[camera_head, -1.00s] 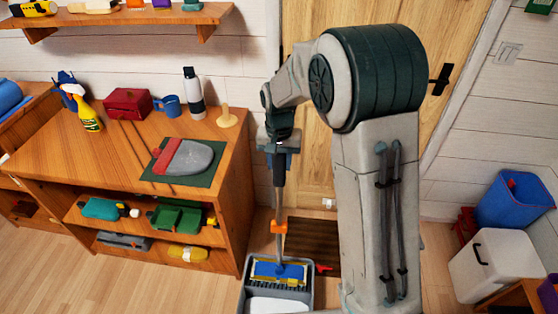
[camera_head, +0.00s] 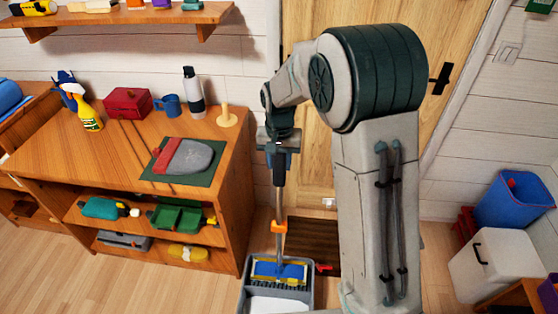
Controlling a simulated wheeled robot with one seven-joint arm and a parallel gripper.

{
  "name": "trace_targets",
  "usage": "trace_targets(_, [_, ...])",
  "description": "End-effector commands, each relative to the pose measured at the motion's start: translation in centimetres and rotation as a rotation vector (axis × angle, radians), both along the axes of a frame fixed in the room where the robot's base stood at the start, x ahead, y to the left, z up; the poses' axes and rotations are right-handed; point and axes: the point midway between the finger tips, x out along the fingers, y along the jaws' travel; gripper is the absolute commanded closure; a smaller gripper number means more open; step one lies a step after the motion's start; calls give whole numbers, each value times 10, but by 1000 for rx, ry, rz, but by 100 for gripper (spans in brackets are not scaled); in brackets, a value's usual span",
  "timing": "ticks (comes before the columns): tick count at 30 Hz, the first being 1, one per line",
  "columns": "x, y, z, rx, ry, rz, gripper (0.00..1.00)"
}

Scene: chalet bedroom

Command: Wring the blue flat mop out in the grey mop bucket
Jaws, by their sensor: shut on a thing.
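The blue flat mop (camera_head: 280,270) sits head-down at the top of the grey mop bucket (camera_head: 250,296), over its wringer part. Its pole (camera_head: 279,200) rises almost upright, with an orange piece (camera_head: 279,227) partway along. My gripper (camera_head: 279,158) is shut around the upper pole, above the bucket. The fingertips are small and partly hidden by the gripper body. The lower part of the bucket is cut off by the picture's bottom edge, and my arm stands just right of it.
A wooden shelf unit (camera_head: 120,165) with a dustpan-like tool, bottles and a red box stands to the left. A dark doormat (camera_head: 313,240) lies before the wooden door (camera_head: 320,120). A white bin (camera_head: 490,262) and a blue bin (camera_head: 515,200) stand at right.

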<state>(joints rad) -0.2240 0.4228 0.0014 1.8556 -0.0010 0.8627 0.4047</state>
Motion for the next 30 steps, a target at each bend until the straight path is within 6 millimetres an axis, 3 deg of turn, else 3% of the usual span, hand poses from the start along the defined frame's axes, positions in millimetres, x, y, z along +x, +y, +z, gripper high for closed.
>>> trace_targets(30, [0,0,-18,1,-2,6,100])
